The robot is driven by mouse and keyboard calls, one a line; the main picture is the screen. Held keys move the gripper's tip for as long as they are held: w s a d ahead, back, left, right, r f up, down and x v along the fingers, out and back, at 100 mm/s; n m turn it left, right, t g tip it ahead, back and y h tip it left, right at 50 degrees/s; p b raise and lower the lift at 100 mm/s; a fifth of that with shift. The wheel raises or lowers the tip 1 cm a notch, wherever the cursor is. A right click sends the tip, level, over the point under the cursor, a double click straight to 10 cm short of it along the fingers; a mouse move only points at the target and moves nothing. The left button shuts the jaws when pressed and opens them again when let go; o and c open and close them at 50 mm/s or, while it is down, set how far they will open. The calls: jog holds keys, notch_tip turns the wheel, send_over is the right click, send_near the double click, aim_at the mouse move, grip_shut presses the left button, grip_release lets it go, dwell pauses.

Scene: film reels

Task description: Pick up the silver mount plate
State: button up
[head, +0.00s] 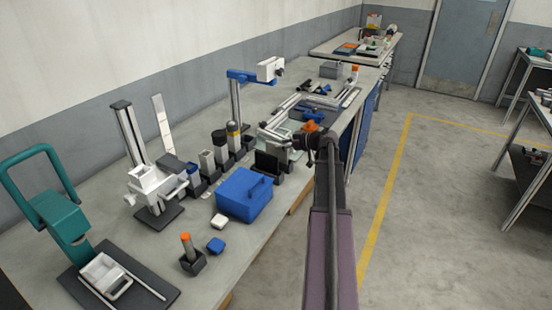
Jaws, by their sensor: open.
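My arm reaches up from the bottom of the head view, and my gripper (304,141) is at its far end, over the bench's front edge. The gripper is small and dark here; it is open, with nothing seen held in it. Just left of it is a cluster of grey and silver parts around a black block (267,164). I cannot tell which piece, if any, is the silver mount plate. The gripper and arm hide part of this area. An orange part (311,126) shows right behind the gripper.
On the long bench (225,262) stand a blue box (244,195), a white stand device (153,187), a teal press (62,220) and a blue-armed post (236,103). A silver frame (345,97) lies farther back. The floor to the right (440,190) is clear.

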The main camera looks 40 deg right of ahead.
aim_at(270, 146)
jog(key=shift+b+x, duration=0.35)
jog(key=shift+x, duration=1.05)
grip_shut()
